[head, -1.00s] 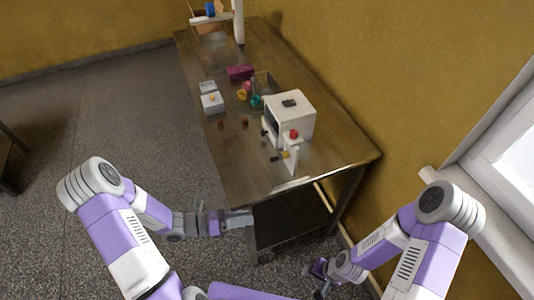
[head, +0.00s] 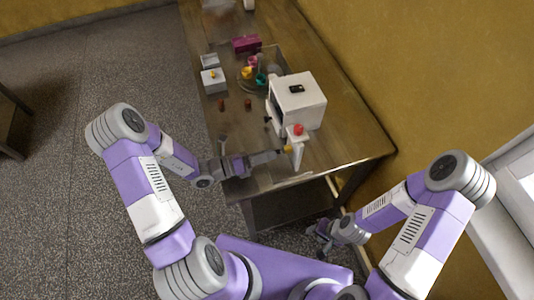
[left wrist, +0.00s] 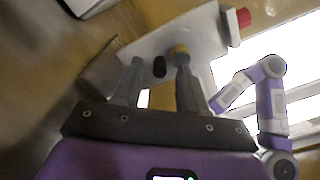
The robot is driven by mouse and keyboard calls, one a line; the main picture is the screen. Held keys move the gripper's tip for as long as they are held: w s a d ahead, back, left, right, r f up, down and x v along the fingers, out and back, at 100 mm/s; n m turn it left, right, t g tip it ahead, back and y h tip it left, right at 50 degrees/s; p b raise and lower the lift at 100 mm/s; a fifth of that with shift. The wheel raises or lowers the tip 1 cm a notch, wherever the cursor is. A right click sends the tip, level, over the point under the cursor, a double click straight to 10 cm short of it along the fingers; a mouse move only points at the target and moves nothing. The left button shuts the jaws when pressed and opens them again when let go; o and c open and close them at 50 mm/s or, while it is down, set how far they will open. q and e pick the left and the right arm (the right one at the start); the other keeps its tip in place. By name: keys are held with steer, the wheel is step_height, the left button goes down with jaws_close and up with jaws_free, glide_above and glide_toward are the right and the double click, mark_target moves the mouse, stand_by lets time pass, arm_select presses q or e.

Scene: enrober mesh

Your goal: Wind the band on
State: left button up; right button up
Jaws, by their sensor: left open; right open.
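The white machine (head: 298,100) stands on the table, with a white plate (head: 297,155) at its near end. The plate carries a red button (head: 298,129) and a yellow-orange knob (head: 288,149). In the left wrist view the plate (left wrist: 205,30) fills the upper middle, with the red button (left wrist: 243,17), a dark knob (left wrist: 159,67) and the yellow knob (left wrist: 180,50). My left gripper (head: 278,154) is open in front of the plate; its right finger overlaps the yellow knob in the wrist view, contact unclear. My right gripper (head: 318,233) is open, low beside the table. No band is distinguishable.
A white box (head: 213,80), a magenta box (head: 246,43), a clear tray (head: 272,66) with coloured items, and two small brown pieces (head: 248,104) lie farther along the table. The wall (head: 400,70) borders the table's right side. The near left tabletop is mostly clear.

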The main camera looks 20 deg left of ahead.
arm_select(q)
steer(key=shift+w+d, duration=0.1)
steer(key=shift+d, duration=0.1)
jaws_close()
steer(key=shift+m, duration=0.3)
